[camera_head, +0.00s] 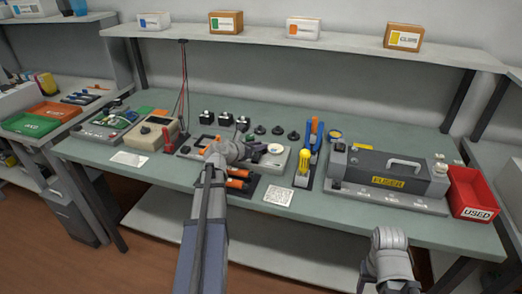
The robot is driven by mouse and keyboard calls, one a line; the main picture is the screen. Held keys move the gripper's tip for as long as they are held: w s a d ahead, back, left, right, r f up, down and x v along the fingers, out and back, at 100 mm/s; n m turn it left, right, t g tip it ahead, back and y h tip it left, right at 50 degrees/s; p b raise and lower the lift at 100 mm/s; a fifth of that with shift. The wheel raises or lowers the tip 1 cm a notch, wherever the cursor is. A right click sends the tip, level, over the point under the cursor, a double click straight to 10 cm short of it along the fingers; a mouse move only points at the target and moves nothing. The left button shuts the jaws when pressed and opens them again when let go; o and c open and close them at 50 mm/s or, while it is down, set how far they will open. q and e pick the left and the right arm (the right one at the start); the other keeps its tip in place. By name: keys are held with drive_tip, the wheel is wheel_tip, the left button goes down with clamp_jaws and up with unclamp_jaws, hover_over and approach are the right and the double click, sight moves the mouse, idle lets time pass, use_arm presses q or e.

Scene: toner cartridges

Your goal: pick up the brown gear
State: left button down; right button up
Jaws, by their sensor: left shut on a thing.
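My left gripper (232,148) is over the grey device board in the middle of the bench. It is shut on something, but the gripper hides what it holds. I cannot make out a brown gear anywhere in the head view; the thing in the jaws is too hidden to name by sight. My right gripper (388,238) hangs low at the right, in front of the bench edge. It is seen from behind, and its fingers are hidden.
Several small dark parts (260,129) stand behind the board. A yellow-handled tool (302,174) and a blue-handled holder stand right of it. The grey fuser unit (385,172) and the red USED bin (470,193) are farther right. A shelf (320,39) overhangs the back.

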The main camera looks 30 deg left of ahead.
idle(0.4)
use_arm(q)
wheel_tip(320, 180, up, 10)
drive_tip(key=p, duration=1)
